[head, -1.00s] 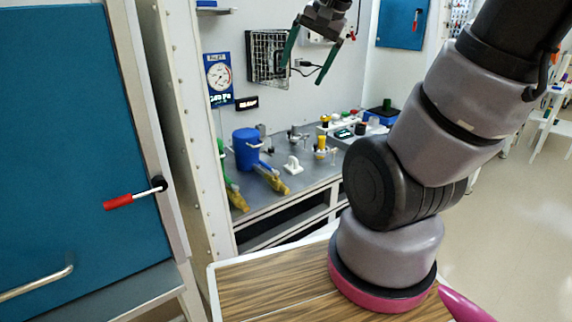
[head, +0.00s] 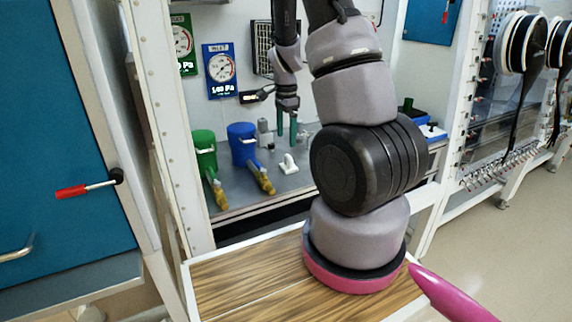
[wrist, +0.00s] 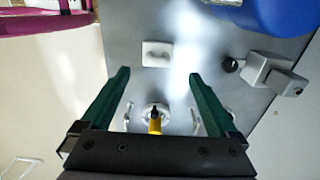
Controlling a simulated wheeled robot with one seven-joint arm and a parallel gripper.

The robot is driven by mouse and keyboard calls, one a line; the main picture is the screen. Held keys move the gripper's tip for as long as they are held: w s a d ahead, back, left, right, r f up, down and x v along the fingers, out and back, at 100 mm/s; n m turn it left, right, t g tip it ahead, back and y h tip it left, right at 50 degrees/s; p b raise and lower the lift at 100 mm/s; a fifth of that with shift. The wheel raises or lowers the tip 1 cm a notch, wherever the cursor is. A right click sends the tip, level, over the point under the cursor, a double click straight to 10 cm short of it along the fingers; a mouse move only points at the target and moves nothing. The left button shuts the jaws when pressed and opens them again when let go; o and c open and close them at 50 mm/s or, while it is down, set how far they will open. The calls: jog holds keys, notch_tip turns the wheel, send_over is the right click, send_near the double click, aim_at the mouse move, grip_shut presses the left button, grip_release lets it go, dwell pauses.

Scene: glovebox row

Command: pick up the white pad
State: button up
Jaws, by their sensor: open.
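My gripper (head: 286,130) points down above the bench, close to the pad in the picture. Its two green fingers (wrist: 158,78) are spread apart with nothing held. I cannot tell the exact height above the pad.
A blue canister (head: 242,145) and a green canister (head: 203,150) stand left of the pad. A grey block (wrist: 270,75) sits right in the wrist view. A yellow-topped piece (wrist: 155,122) shows between my fingers.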

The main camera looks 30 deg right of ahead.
aim_at(288, 155)
notch_tip(288, 155, down, 4)
jog(key=shift+r, duration=0.1)
jog(key=shift+s+d+f, duration=0.1)
jog(key=shift+f, duration=1.3)
jog(key=shift+s+d+f, duration=0.1)
jog(key=shift+f, duration=1.25)
jog(key=shift+c, duration=0.3)
jog(key=c, duration=1.1)
notch_tip(288, 155, up, 10)
jog(key=shift+r, duration=0.1)
jog(key=shift+c, duration=0.2)
jog(key=o, duration=0.6)
jog(key=c, duration=0.5)
